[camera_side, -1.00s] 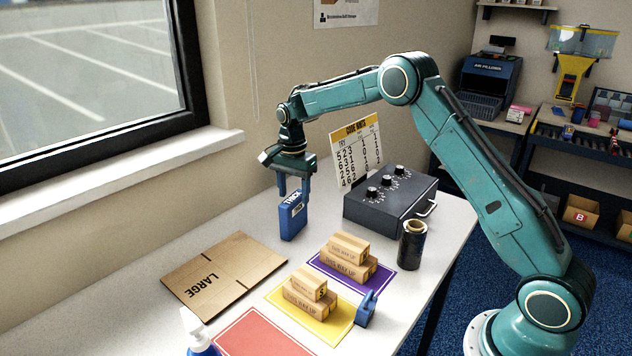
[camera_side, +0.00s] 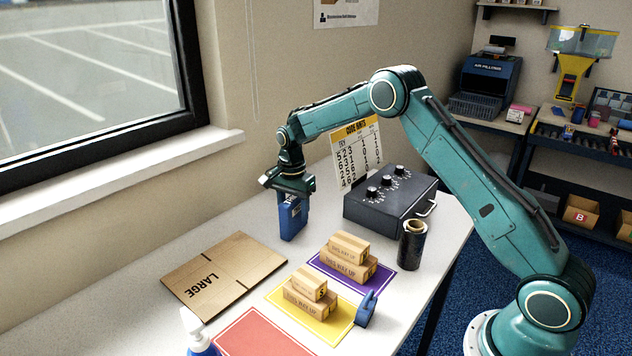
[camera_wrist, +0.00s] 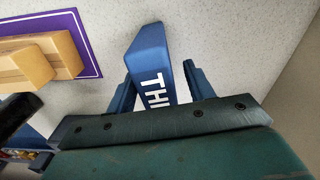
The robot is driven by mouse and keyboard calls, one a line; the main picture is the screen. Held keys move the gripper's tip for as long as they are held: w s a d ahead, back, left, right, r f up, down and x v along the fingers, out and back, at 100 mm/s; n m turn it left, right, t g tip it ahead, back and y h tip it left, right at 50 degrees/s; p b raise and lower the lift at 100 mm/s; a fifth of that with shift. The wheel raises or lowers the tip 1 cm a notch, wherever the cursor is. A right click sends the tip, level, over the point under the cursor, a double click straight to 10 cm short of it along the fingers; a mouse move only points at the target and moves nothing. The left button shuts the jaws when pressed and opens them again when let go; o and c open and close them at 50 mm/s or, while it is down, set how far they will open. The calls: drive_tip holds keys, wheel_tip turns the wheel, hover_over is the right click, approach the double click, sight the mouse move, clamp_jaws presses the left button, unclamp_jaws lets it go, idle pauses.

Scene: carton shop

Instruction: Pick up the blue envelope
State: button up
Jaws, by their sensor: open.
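A blue envelope-like packet (camera_side: 292,221) with white lettering stands upright on the table in the side view. It also shows in the wrist view (camera_wrist: 153,65), with part of its lettering readable. My gripper (camera_side: 291,212) is directly above and around the packet's upper part, fingers pointing down. In the wrist view my gripper (camera_wrist: 158,82) has one blue finger on each side of the packet. The jaws are open, and a small gap shows beside the packet. The packet's top is partly hidden by my gripper in the side view.
A flat cardboard sheet (camera_side: 208,284) marked LARGE lies front left. Small cartons stand on purple (camera_side: 377,284) and yellow (camera_side: 338,328) mats. A dark dial box (camera_side: 382,214) and a black roll (camera_side: 412,247) are to the right, a code chart (camera_side: 345,165) behind.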

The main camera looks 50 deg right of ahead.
idle(0.3)
drive_tip(key=c, duration=1.1)
wheel_tip(320, 180, up, 20)
drive_tip(key=shift+r, duration=0.1)
idle(0.6)
